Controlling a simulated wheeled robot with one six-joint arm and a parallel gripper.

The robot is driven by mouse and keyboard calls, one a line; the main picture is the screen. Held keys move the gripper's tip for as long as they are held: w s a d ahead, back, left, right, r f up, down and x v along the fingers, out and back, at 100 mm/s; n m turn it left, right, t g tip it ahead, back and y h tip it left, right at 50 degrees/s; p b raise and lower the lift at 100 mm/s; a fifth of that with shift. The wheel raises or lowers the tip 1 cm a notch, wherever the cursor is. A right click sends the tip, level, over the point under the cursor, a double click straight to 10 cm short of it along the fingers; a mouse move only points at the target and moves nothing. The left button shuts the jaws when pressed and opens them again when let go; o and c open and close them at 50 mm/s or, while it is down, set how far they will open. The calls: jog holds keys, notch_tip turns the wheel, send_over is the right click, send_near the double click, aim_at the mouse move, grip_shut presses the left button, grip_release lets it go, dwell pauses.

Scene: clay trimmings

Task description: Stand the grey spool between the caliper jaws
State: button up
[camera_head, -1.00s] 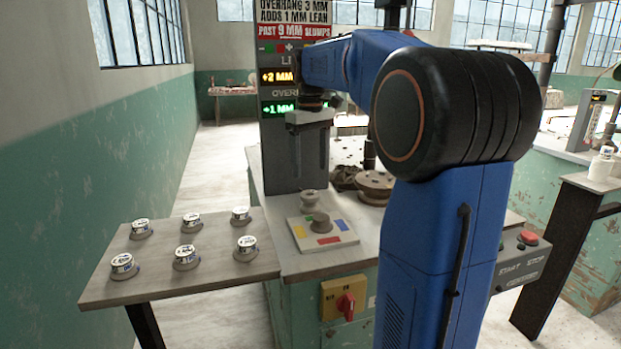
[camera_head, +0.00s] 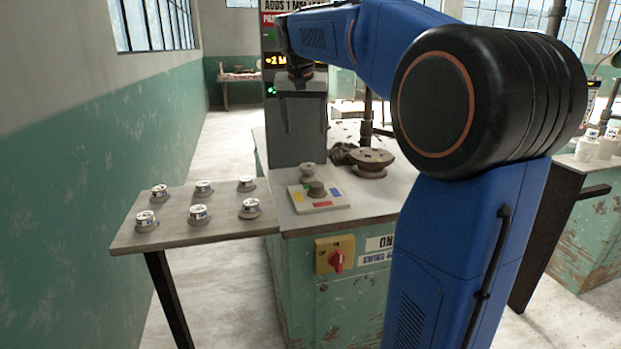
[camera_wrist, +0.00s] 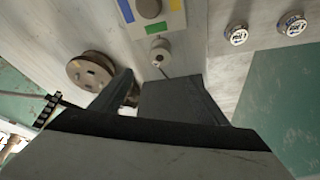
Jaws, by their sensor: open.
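The grey spool (camera_head: 307,172) stands upright on the bench, just behind a white board with coloured patches. It also shows in the wrist view (camera_wrist: 160,52), beyond the fingertips and apart from them. My gripper (camera_head: 304,128) points down in front of a dark grey upright panel, above and behind the spool. Its two dark fingers are spread with nothing between them; they also fill the middle of the wrist view (camera_wrist: 140,78). I cannot make out the caliper jaws in either view.
The white board (camera_head: 335,199) carries a round grey knob (camera_head: 317,188). A wide brown flanged wheel (camera_head: 371,160) stands right of the spool. A side table (camera_head: 128,240) at left holds several labelled pucks. A red switch (camera_head: 336,261) is on the bench front.

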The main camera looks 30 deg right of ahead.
aim_at(308, 166)
jog(key=x, duration=1.7)
jog(key=shift+s+f, duration=0.15)
jog(key=c, duration=1.4)
jog(key=shift+c, duration=0.2)
notch_tip(308, 166, up, 10)
